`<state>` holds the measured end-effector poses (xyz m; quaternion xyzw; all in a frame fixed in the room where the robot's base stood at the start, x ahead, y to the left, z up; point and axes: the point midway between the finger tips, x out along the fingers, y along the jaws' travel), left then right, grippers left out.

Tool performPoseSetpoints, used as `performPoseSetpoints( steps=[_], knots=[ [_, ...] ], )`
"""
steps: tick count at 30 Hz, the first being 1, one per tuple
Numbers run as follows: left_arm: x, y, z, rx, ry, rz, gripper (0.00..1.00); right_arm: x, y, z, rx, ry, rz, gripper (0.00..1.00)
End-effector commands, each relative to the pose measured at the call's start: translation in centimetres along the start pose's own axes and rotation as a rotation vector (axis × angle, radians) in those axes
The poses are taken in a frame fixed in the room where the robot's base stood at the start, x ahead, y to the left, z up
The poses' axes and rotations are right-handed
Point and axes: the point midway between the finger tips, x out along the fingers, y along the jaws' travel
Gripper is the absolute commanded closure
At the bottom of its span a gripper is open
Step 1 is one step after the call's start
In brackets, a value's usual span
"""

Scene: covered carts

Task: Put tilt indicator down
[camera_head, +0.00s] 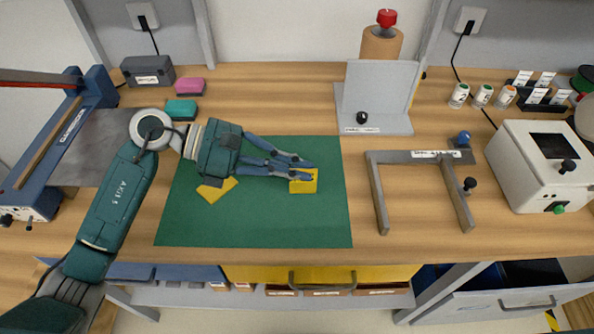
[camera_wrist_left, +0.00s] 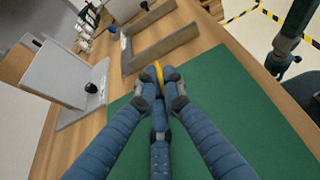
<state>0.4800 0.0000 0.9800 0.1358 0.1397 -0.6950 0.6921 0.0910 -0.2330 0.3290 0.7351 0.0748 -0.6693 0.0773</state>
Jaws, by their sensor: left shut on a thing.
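My left gripper (camera_head: 301,171) is shut on a small yellow piece (camera_head: 303,186), which I take to be the tilt indicator. The fingers cover part of it. It is over the right part of the green mat (camera_head: 250,233). In the left wrist view the piece shows as a thin yellow strip (camera_wrist_left: 158,70) between the fingertips (camera_wrist_left: 163,90). I cannot tell whether it touches the mat. A second yellow piece (camera_head: 217,191) lies on the mat below my left wrist, partly hidden by it. My right gripper does not show clearly.
A grey U-shaped frame (camera_head: 378,197) lies right of the mat, with a white box (camera_head: 540,165) beyond it. A grey upright plate on a base (camera_head: 378,90) stands behind. Pink (camera_head: 190,86) and teal (camera_head: 180,110) blocks lie behind left. The mat's front part is clear.

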Motion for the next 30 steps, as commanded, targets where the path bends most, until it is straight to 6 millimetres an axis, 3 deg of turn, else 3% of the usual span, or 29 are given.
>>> performPoseSetpoints(
  steps=[5, 17, 18, 20, 30],
  knots=[
    [0.7, 0.0, -1.7, -0.001, -0.002, 0.001, 1.0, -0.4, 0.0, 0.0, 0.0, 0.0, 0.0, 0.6],
    [0.9, 0.0, -2.2, 0.001, 0.0, 0.0, 1.0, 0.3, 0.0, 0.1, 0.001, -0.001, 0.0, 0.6],
    [0.8, 0.0, -2.0, 0.001, -0.001, 0.0, 0.84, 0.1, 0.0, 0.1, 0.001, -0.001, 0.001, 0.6],
    [0.8, 0.0, -2.0, 0.001, 0.0, 0.0, 0.73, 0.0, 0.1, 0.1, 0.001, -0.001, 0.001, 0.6],
    [0.7, 0.0, -1.7, 0.001, -0.001, 0.001, 0.73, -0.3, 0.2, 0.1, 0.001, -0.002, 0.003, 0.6]
  ],
)
